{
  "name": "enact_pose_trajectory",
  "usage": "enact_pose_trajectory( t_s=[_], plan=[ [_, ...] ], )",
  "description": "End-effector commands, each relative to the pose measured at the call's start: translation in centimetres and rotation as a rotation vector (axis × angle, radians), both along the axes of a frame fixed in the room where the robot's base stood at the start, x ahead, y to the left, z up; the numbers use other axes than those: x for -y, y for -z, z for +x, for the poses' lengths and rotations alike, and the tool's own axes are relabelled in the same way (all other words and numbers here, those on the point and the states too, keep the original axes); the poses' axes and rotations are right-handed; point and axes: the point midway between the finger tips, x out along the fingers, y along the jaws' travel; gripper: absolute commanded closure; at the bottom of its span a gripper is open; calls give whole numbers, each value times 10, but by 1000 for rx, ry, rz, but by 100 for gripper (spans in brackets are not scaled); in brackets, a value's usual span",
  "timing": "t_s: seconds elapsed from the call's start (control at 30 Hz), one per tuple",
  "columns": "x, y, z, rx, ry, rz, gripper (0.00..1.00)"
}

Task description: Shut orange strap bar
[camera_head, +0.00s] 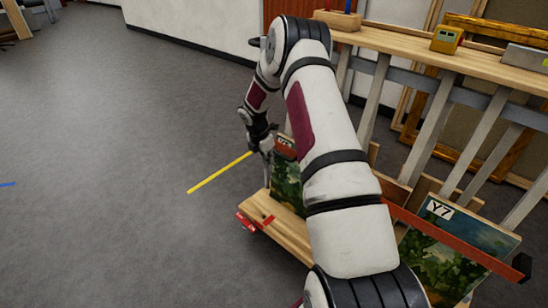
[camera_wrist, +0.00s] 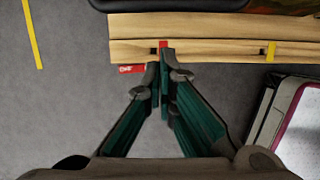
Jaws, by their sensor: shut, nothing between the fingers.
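The orange strap bar (camera_head: 445,236) runs slantwise across the front of a painting marked Y7 (camera_head: 468,235) at the right of the head view. Its right end carries a dark block (camera_head: 521,264); to the left it passes behind my arm, so that part is hidden. My gripper (camera_head: 267,147) is at the far left end of the cart, beside another painting (camera_head: 287,178). In the wrist view my gripper (camera_wrist: 163,70) is shut and empty, its tips at the edge of the wooden base (camera_wrist: 210,50), close to a small red piece (camera_wrist: 163,44). I cannot tell whether they touch.
A wooden shelf (camera_head: 400,46) on grey slats stands behind the cart, with a yellow device (camera_head: 447,39) on it. A red part (camera_head: 246,222) shows at the cart's near left corner. Grey floor with a yellow line (camera_head: 220,173) is clear to the left.

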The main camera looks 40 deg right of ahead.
Motion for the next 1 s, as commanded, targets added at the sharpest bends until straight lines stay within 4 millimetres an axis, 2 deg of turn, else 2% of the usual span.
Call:
enact_pose_trajectory(
  t_s=[0.03,0.2,0.4,0.6,0.87,0.97,1.0],
  plan=[
    [-4,-13,0,2,0,-1,100],
    [-15,-51,-2,-1,-2,2,100],
    [-25,-82,-3,-4,-2,5,100],
    [-29,-95,-4,-4,-3,6,100],
    [-32,-100,-4,-4,3,5,100],
    [-38,-117,-7,4,37,-2,100],
    [-43,-130,-9,11,61,-8,100]
  ],
)
